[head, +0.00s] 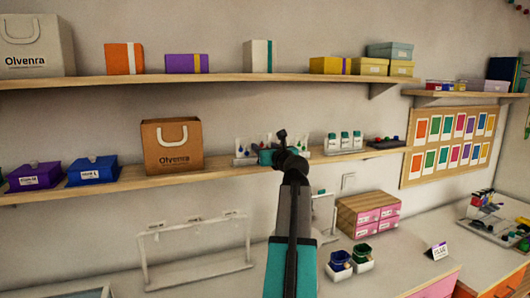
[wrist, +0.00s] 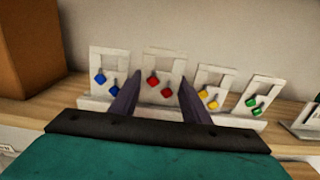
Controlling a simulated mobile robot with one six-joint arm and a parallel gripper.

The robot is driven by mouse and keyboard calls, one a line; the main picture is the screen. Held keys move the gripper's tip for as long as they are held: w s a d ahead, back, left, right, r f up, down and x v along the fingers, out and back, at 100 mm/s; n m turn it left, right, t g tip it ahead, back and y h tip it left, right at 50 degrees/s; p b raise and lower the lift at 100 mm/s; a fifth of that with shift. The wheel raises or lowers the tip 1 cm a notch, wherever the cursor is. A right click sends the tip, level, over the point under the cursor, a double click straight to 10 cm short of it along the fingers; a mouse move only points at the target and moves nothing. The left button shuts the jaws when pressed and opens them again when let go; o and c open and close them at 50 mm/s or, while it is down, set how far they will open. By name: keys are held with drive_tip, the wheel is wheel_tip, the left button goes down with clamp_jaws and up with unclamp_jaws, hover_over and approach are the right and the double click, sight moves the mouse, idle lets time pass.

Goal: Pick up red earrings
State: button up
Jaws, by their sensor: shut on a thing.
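The red earrings (wrist: 160,87) hang as two red diamond shapes on a white card in the wrist view. My gripper (wrist: 159,97) has one dark finger at each side of this card, and it is shut on the red earrings' card. The card still stands upright in line with the others on the white stand (wrist: 235,118). Blue earrings (wrist: 106,82) hang on the card to the left. Yellow earrings (wrist: 208,99) and green earrings (wrist: 252,106) hang on the cards to the right. In the head view my gripper (head: 278,152) is at the lower shelf and hides part of the stand.
The lower shelf (head: 225,168) holds a brown Olvenra bag (head: 172,147) left of the stand and small white holders (head: 344,141) to the right. An upper shelf (head: 200,79) with boxes runs above. A counter with pink drawers (head: 376,217) lies below.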

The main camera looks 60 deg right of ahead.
drive_tip(key=shift+r+b, duration=0.35)
drive_tip(key=shift+r, duration=0.75)
drive_tip(key=r+b+v, duration=0.1)
drive_tip(key=b+v, duration=0.3)
drive_tip(key=v, duration=1.2)
drive_tip(key=shift+s+d+r, duration=0.2)
drive_tip(key=shift+r, duration=0.15)
